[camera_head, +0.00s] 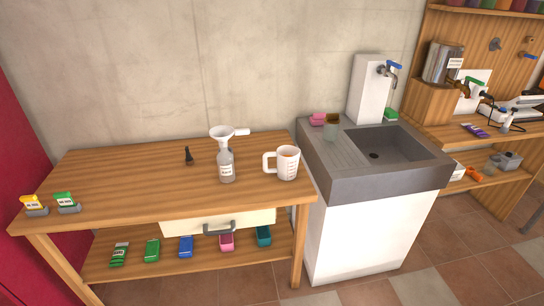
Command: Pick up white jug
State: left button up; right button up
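A white jug (287,163) with a handle on its left side stands upright on the wooden table, near the table's right end. Faint markings show on its side. The jug and the bottle are apart. Neither of my grippers shows in the head view.
The wooden table (120,180) has free room at left. A small black object (189,156) and two small labelled items (66,203) sit on it. A grey sink (335,182) stands right of it. Several coloured boxes (186,246) lie on the lower shelf.

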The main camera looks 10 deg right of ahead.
aim_at(280, 164)
jog(key=u, duration=0.2)
jog(key=i, duration=0.95)
jog(key=z, duration=0.3)
